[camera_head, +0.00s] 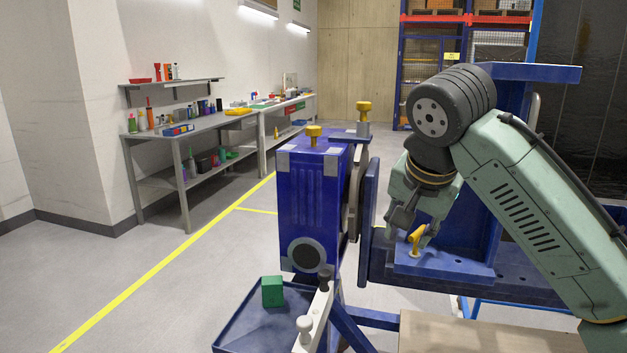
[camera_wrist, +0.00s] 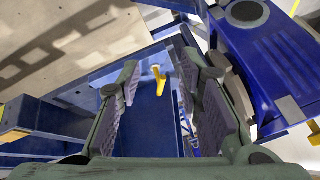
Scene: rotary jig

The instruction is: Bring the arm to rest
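My gripper (camera_head: 414,222) hangs from my green arm at the right of the head view, low over the blue plate (camera_head: 440,268) of the rotary jig. A yellow handle (camera_head: 416,239) stands on that plate, close to my fingertips. In the wrist view my gripper (camera_wrist: 157,82) is open, its two padded fingers well apart. The yellow handle (camera_wrist: 158,78) shows in the gap between them, and no finger is seen closed on it. The blue jig housing (camera_head: 312,205) stands to the left of my gripper.
Two yellow knobs (camera_head: 313,131) (camera_head: 363,107) top the jig. A blue tray (camera_head: 248,318) holds a green block (camera_head: 272,291) at front left. A tall blue upright (camera_head: 512,105) stands behind my arm. Workbenches (camera_head: 205,124) line the left wall; the floor before them is clear.

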